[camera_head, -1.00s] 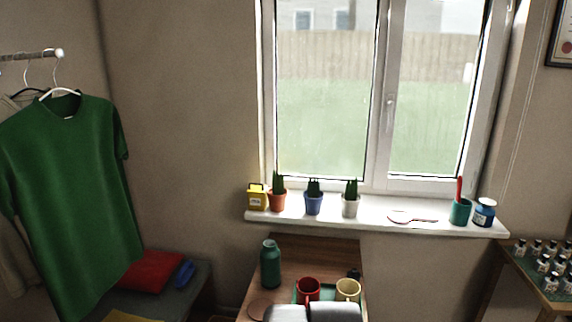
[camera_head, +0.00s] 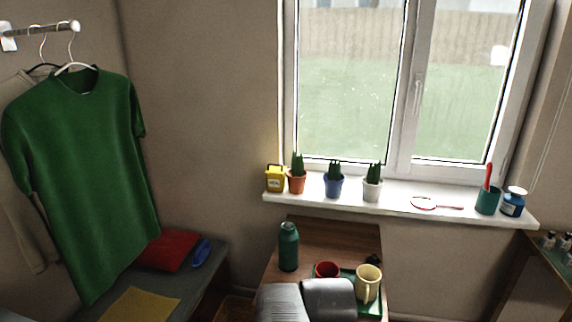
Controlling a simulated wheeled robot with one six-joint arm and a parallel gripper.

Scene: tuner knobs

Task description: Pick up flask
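The flask (camera_head: 289,247) is dark green with a narrower cap. It stands upright at the left side of a small wooden table (camera_head: 330,232) below the window. Grey rounded parts of my arm show at the bottom centre, in front of the table and close to the flask's lower right. My gripper's fingers are not visible in this view. Nothing touches the flask that I can see.
A red mug (camera_head: 326,270) and a cream mug (camera_head: 368,284) stand on a green tray (camera_head: 372,309) right of the flask. The windowsill (camera_head: 400,205) above holds potted plants and small items. A bench (camera_head: 180,290) with folded cloths stands left.

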